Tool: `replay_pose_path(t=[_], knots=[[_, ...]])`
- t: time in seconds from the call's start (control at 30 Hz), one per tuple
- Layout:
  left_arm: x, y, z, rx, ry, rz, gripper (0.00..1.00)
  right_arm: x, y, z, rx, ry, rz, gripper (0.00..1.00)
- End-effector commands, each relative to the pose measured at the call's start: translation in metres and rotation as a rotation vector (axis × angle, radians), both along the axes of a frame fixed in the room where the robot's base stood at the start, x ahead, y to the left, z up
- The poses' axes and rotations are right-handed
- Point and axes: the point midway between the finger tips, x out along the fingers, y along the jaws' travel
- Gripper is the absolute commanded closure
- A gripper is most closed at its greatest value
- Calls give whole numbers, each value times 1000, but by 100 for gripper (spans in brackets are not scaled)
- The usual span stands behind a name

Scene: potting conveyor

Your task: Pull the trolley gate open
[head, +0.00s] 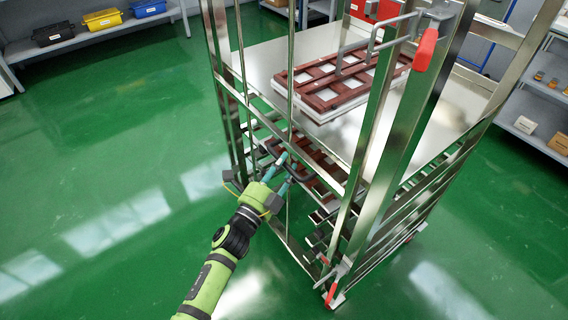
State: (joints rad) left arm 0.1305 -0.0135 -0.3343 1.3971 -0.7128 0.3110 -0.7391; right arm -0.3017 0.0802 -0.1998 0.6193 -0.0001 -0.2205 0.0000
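The metal trolley (440,100) stands in the middle and right of the head view. Its gate, a frame of thin upright rods and flat cross bars (242,98), is on the side facing my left arm. A dark handle (301,176) shows on the gate. My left gripper (286,171) is at this handle, with its teal fingertips beside or around it. The fingers partly cover the handle, so I cannot tell whether they grip it. Whether the gate stands ajar is unclear. My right gripper is out of view.
A brown slotted tray (330,85) lies on the trolley's upper shelf (262,62). A red-gripped lever (425,48) is on the near post. Shelves with bins (55,33) stand at the far left, another rack (535,90) at right. Green floor (110,160) at left is clear.

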Motion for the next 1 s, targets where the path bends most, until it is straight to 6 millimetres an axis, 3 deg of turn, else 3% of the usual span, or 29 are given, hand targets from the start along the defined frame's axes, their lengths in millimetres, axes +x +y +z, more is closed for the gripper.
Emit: replay_pose_path(t=[0.37, 0.47, 0.77, 1.0], knots=[[7, -4, 1, 0, 2, 1, 68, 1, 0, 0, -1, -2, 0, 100], [7, -4, 1, 0, 2, 1, 100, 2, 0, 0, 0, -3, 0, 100], [6, -1, 1, 2, 1, -5, 100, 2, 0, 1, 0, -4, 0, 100], [-7, 23, 1, 8, 0, -59, 100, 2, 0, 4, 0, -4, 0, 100]])
